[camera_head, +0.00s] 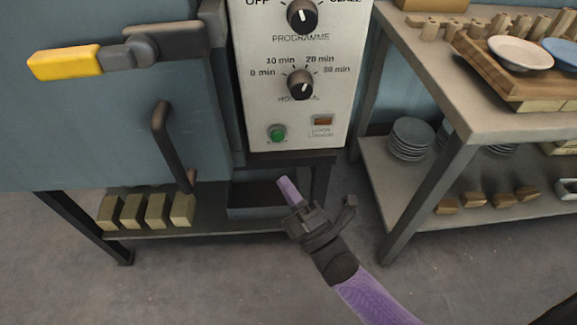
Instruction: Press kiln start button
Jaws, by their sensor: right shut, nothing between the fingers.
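The kiln's control panel (262,115) is upright at the top centre, with a round green button (277,133) at its lower left. The small label under the button is too blurred to read. My right gripper (287,189) comes up from the lower right on a purple and dark arm. It is shut and empty, with its purple tip below the green button and apart from it. My left gripper is not in view.
The kiln door (100,120) stands left, with a yellow-ended lever (65,63) and a dark handle (163,135). A shelved table (470,115) with plates stands right. The space before the button looks clear.

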